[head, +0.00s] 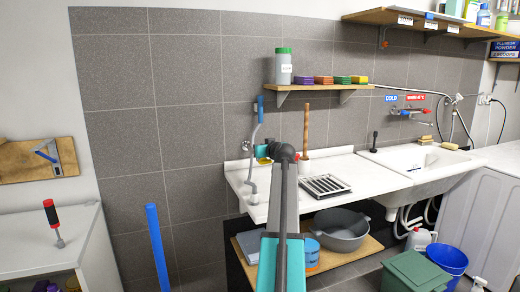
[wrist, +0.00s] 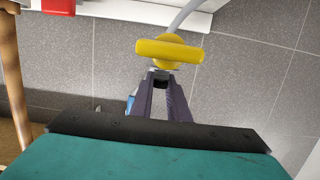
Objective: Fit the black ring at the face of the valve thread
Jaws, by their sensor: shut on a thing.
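My gripper (wrist: 160,78) is shut on a small dark thing, seemingly the black ring (wrist: 160,84). It is mostly hidden between the fingertips, so its shape is unclear. Just beyond the tips in the wrist view is a yellow bar-shaped fitting (wrist: 168,50) with a grey hose (wrist: 186,16) behind it. Whether the tips touch it I cannot tell. In the head view my teal gripper (head: 262,151) is in front of the tiled wall, beside a small valve fitting (head: 246,145). The yellow fitting shows there (head: 264,160) just below the gripper. The valve thread's face is not clearly visible.
A blue-handled thing (head: 260,108) stands close above the gripper and a wooden handle (head: 305,128) stands to its right. Below are the white counter (head: 290,172) and a dark drain grid (head: 326,185). A shelf (head: 310,87) with sponges and a bottle is above.

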